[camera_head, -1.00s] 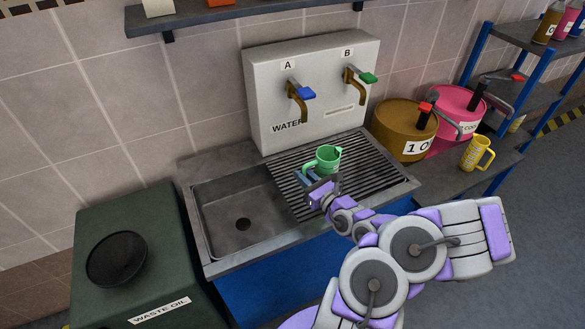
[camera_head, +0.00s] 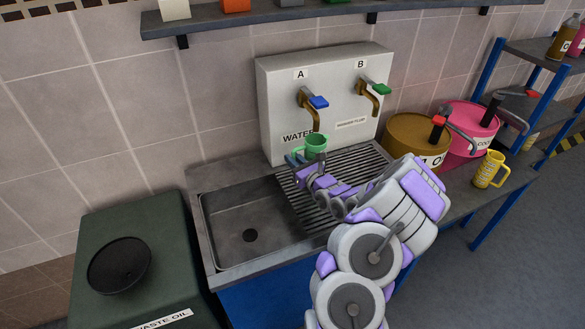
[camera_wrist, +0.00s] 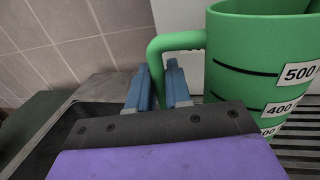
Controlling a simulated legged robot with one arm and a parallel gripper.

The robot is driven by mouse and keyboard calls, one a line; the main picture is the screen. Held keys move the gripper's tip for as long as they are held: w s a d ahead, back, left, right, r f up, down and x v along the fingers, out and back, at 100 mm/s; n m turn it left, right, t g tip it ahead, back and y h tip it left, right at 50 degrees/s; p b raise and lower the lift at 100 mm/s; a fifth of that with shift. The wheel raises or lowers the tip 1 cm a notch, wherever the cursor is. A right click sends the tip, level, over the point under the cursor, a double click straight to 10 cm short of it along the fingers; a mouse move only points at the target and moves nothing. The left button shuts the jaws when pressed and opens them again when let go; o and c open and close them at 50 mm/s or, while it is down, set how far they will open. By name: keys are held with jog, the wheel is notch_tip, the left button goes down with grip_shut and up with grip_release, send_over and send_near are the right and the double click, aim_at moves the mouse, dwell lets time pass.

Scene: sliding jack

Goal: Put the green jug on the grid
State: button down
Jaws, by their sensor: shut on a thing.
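The green jug (camera_head: 315,146) is upright near the wall panel, under tap A (camera_head: 310,104), in the head view. The wrist view shows the jug (camera_wrist: 240,50) close up, with volume marks on its side and its handle (camera_wrist: 178,42) to the left. My gripper (camera_wrist: 159,88) has its blue fingers on either side of the lower handle and is shut on it. The grid (camera_head: 352,168) is the slatted drain beside the sink. The jug appears over its back left part; whether its base touches the grid is hidden.
The sink basin (camera_head: 245,228) lies left of the grid. Tap B (camera_head: 372,92) is to the right on the panel (camera_head: 280,80). A brown drum (camera_head: 408,135), a pink drum (camera_head: 470,118) and a yellow mug (camera_head: 489,170) stand at right. A waste oil bin (camera_head: 85,285) stands at left.

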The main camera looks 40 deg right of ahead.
jog(key=f, duration=0.1)
jog(key=f+b, duration=0.1)
jog(key=w+f, duration=0.1)
jog(key=shift+d+f, duration=0.25)
jog(key=c, duration=1.1)
grip_release()
jog(key=shift+f, duration=0.1)
jog(key=shift+o, duration=0.2)
